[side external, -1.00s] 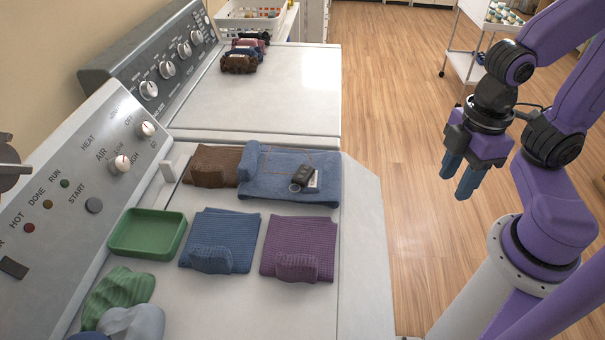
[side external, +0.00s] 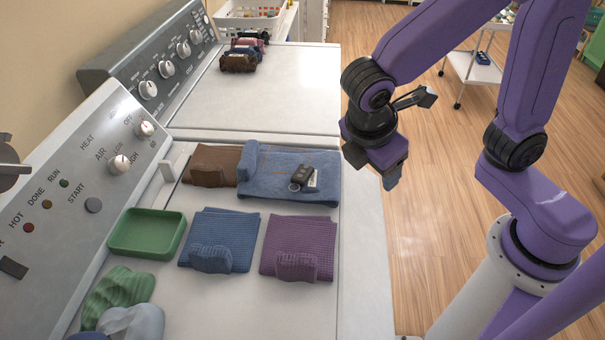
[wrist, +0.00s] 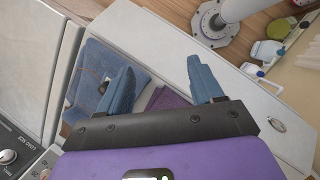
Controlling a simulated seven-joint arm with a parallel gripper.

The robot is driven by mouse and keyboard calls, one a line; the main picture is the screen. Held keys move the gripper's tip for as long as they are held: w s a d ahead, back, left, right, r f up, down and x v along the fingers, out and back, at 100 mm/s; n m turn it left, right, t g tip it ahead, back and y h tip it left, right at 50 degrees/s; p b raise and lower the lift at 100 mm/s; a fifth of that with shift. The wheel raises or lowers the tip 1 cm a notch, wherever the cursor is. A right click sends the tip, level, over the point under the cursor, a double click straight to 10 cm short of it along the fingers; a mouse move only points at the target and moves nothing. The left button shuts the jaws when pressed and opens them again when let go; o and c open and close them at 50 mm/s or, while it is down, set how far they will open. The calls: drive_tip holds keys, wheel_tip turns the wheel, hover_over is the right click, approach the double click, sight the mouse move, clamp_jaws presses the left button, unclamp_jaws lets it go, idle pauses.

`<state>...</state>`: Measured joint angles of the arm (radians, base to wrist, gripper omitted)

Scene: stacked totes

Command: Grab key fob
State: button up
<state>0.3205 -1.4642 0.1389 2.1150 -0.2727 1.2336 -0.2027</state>
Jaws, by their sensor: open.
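The key fob (side external: 301,174) is small and black with a ring. It lies on the folded blue denim cloth (side external: 262,184) at the back right of the near machine, with a small pale tag (side external: 312,180) beside it. My gripper (side external: 393,176) is in the air to the right of the denim cloth, past the machine's edge. In the wrist view its two blue fingers (wrist: 162,86) are spread with nothing between them. The denim cloth (wrist: 92,73) shows left of the fingers there, and the fob is partly hidden or too small to make out clearly.
A brown cloth (side external: 207,165) lies left of the denim. A green tray (side external: 146,234), a blue cloth (side external: 220,239) and a purple cloth (side external: 299,246) lie in front. Control panels with knobs stand at left. The far machine's top (side external: 270,92) is mostly clear.

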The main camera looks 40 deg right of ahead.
drive_tip(key=w+a+f+n+t+h, duration=0.1)
drive_tip(key=w+a+n+t+h, duration=0.25)
drive_tip(key=a, duration=0.55)
drive_tip(key=n+h, duration=0.3)
drive_tip(key=h, duration=0.1)
approach(301, 175)
drive_tip(key=d, duration=0.1)
drive_tip(key=d+f, duration=0.1)
drive_tip(key=d+t, duration=0.1)
drive_tip(key=shift+w+d+f+m, duration=0.1)
drive_tip(key=shift+w+f+m, duration=0.1)
drive_tip(key=shift+w+m, duration=0.1)
drive_tip(key=shift+x, duration=2.7)
drive_tip(key=shift+w+f, duration=0.1)
drive_tip(key=shift+f, duration=0.05)
drive_tip(key=c, duration=1)
